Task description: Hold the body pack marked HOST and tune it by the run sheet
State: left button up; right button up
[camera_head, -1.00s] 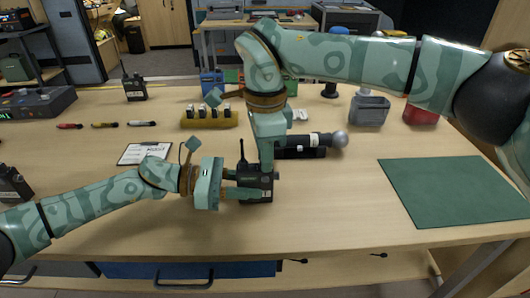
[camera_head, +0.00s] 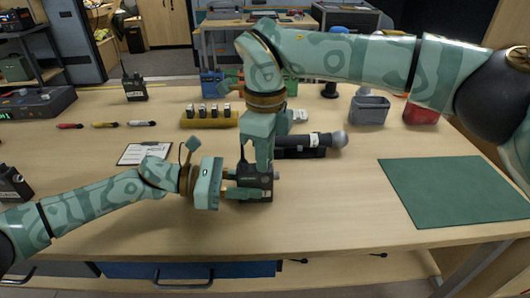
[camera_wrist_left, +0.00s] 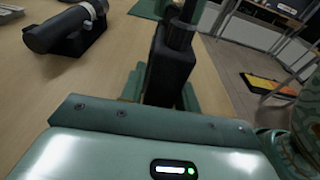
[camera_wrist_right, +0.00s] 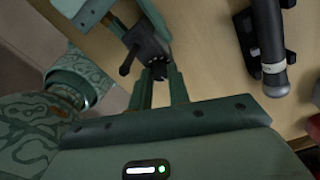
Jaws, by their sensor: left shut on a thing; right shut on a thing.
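The black body pack (camera_head: 252,178) stands upright in my left gripper (camera_head: 248,187), which is shut on it from the left, just over the bench. Its label is too small to read. The pack also shows in the left wrist view (camera_wrist_left: 168,72), with its antenna upward. My right gripper (camera_head: 262,166) points down at the pack's top. In the right wrist view its fingers (camera_wrist_right: 160,78) are shut on a small dark ridged knob (camera_wrist_right: 158,70) on the pack. The run sheet (camera_head: 144,153) lies on a clipboard left of the pack; its writing is unreadable.
A handheld microphone (camera_head: 318,140) lies in a black cradle behind and right of the pack. Other body packs stand at the back left (camera_head: 134,88) and left edge (camera_head: 13,184). A yellow rack (camera_head: 208,121) is behind. A green mat (camera_head: 455,190) lies bare at right.

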jog(key=o, duration=0.6)
jog(key=shift+r, duration=3.05)
pick_arm(q)
jog(key=o, duration=1.2)
jog(key=shift+a, duration=0.1)
